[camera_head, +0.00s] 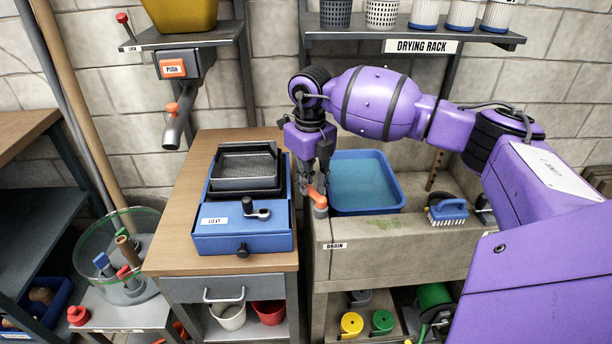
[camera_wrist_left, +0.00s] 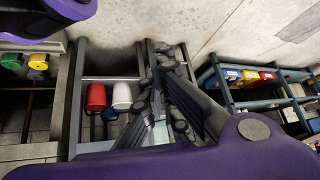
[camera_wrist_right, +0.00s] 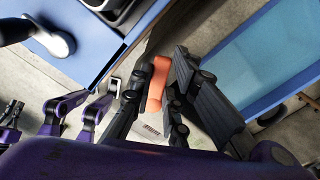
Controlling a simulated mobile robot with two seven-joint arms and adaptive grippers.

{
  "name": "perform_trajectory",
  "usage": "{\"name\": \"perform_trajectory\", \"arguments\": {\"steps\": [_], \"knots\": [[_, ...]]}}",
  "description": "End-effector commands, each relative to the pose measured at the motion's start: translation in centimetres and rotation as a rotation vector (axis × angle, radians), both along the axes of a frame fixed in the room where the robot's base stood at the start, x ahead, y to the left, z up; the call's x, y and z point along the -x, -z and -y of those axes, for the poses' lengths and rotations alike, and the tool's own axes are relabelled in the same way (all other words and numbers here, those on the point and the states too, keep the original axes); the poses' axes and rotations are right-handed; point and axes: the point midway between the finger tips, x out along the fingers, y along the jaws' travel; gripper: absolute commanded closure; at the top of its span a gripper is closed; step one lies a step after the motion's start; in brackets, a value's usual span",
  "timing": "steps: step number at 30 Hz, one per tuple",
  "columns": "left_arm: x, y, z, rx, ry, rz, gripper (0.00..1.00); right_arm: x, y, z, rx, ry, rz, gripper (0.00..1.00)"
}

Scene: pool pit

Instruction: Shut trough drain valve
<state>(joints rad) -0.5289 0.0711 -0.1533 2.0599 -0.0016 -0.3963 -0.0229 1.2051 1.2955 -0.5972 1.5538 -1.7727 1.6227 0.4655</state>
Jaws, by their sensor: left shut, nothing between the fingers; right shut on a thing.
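The orange drain valve handle (camera_head: 318,197) sits at the left front of the stone trough (camera_head: 420,250), above a small DRAIN label (camera_head: 335,245). My right gripper (camera_head: 314,180) reaches down to it from above. In the right wrist view the orange handle (camera_wrist_right: 159,82) lies between the dark fingers (camera_wrist_right: 165,105), which are shut on it. The valve's lower part is hidden there. My left gripper (camera_wrist_left: 160,88) is shut and empty in the left wrist view, away from the valve, and is not seen in the head view.
A blue basin (camera_head: 366,182) of water sits in the trough, right of the valve. A blue brush (camera_head: 447,210) lies on the trough's front. A blue box (camera_head: 243,225) with a crank stands on the wooden cabinet to the left. The drying rack (camera_head: 420,46) hangs above.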

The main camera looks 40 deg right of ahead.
Motion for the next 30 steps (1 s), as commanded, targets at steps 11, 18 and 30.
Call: {"name": "perform_trajectory", "arguments": {"steps": [11, 18, 30], "knots": [[0.5, -0.2, -0.1, -0.001, -0.002, -0.009, 1.00, 0.0, -0.2, 0.3, 0.000, 0.067, 0.000, 1.00], [-0.3, -1.6, -0.2, -0.002, -0.003, 0.011, 1.00, 0.1, -0.3, 1.1, 0.000, 0.223, 0.001, 1.00], [-1.1, -3.4, -0.4, -0.005, -0.006, 0.031, 1.00, 0.5, -0.2, 2.2, -0.001, 0.481, 0.002, 1.00]]}}
